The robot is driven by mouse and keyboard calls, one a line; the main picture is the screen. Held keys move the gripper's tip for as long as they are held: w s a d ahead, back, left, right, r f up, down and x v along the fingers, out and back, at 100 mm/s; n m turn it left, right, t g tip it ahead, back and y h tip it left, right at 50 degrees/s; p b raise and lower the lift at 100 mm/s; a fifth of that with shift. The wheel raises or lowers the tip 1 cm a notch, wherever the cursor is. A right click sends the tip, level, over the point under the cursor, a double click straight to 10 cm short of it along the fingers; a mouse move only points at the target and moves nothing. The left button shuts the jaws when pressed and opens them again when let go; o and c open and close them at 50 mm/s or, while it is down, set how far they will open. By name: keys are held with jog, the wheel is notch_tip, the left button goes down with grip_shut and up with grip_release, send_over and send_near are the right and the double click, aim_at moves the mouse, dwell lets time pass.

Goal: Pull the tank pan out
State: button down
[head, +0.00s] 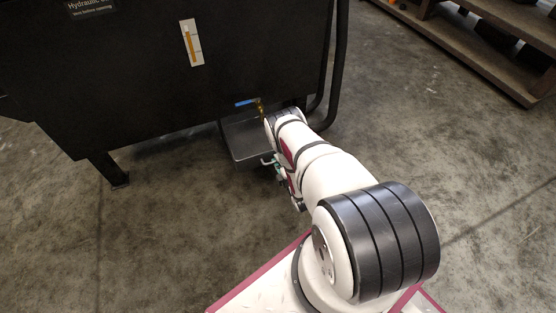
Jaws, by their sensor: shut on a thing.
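The tank pan (247,133) is a shallow grey metal tray under the right part of the dark tank (135,85). Its front edge sticks out in front of the tank wall, and its right part is hidden behind my arm. A small pale handle (267,161) shows at its front right corner. My gripper (276,164) is low at this corner, mostly hidden by my arm links, and is shut on what looks like the pan's handle. The fingertips are too small to make out clearly.
A blue-handled brass valve (246,103) is on the tank wall above the pan. An orange level gauge (191,43) is higher up. Black tank legs (107,168) stand on the concrete floor. Wooden shelving (480,50) is at the upper right. The floor left of my arm is clear.

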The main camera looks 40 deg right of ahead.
jog(key=c, duration=1.7)
grip_release()
jog(key=v, duration=1.2)
jog(key=shift+w, duration=0.1)
